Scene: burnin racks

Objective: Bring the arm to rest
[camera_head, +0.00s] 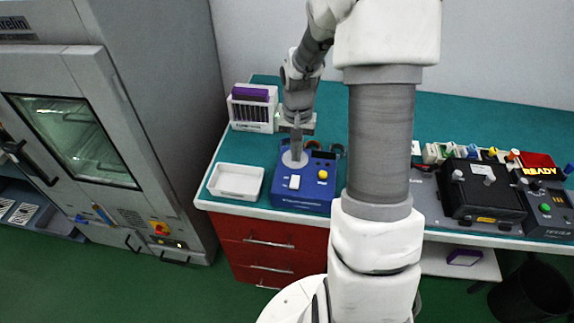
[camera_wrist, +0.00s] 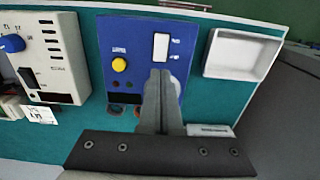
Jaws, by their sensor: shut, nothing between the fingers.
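My gripper (camera_head: 297,158) hangs with its fingers pointing down over a blue box (camera_head: 310,199) on the green-topped bench. The fingers are shut with nothing between them. In the wrist view the gripper (camera_wrist: 161,76) covers part of the blue box (camera_wrist: 140,35), whose white switch (camera_wrist: 161,46) and yellow button (camera_wrist: 119,64) show. Whether the fingertips touch the box cannot be told. My arm is bent, reaching forward and down over the bench.
A white tray (camera_head: 236,181) stands left of the blue box, and a white rack (camera_head: 251,114) with a purple item behind it. A grey cabinet (camera_head: 165,100) stands at left.

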